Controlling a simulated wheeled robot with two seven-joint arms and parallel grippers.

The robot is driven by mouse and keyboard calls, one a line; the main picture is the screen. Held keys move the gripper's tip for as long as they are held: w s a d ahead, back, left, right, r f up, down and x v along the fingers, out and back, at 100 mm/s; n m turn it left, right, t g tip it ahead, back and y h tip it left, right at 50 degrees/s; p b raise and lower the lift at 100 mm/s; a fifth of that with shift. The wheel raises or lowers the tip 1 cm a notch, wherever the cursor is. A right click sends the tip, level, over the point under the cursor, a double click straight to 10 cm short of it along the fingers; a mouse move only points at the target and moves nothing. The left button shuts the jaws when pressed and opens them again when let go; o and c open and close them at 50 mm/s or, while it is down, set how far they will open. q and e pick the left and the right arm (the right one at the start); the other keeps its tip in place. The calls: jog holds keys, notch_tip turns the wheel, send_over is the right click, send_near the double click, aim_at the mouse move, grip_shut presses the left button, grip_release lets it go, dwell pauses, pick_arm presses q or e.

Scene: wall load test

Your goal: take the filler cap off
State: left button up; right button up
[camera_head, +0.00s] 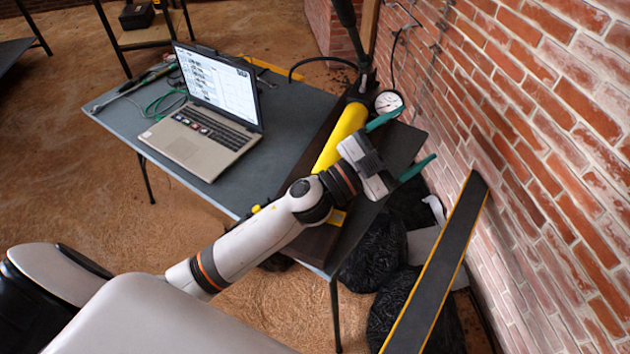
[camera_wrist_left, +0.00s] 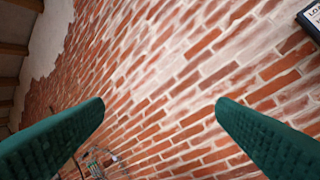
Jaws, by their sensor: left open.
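The yellow pump body (camera_head: 341,135) lies on the dark board at the table's right edge, with a round white gauge (camera_head: 388,103) at its far end. I cannot make out the filler cap; the near part of the pump is hidden behind my left wrist. My right gripper is not in view.
An open laptop (camera_head: 206,112) stands on the grey table (camera_head: 275,125), with green cable and tools behind it. The brick wall (camera_head: 560,140) rises close on the right. Black bags (camera_head: 375,255) and a leaning dark plank (camera_head: 440,265) fill the gap beside the table.

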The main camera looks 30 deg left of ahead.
pick_arm(q)
jog(key=s+d+f+m+g+h, duration=0.3)
jog(key=d+m+g, duration=0.4)
jog(key=m+g, duration=0.7)
jog(key=a+f+m+g+y, duration=0.1)
jog(key=a+f+g+y, duration=0.2)
jog(key=a+f+y, duration=0.15)
jog(key=w+a+n+y, duration=0.2)
jog(key=a+y, duration=0.4)
jog(key=a, duration=0.4)
jog(key=w+a+n+y, duration=0.2)
jog(key=a+y, duration=0.4)
jog(key=a, duration=0.4)
jog(key=shift+g, duration=0.4)
notch_tip(320, 180, down, 6)
jog(key=shift+s+f+p, duration=0.15)
jog(key=shift+p, duration=0.85)
jog(key=f, duration=0.1)
jog(key=f+p, duration=0.1)
jog(key=f, duration=0.1)
jog(key=f+p, duration=0.1)
jog(key=f, duration=0.1)
jog(key=shift+s+f, duration=0.15)
jog(key=shift+s, duration=0.1)
jog(key=shift+f, duration=0.1)
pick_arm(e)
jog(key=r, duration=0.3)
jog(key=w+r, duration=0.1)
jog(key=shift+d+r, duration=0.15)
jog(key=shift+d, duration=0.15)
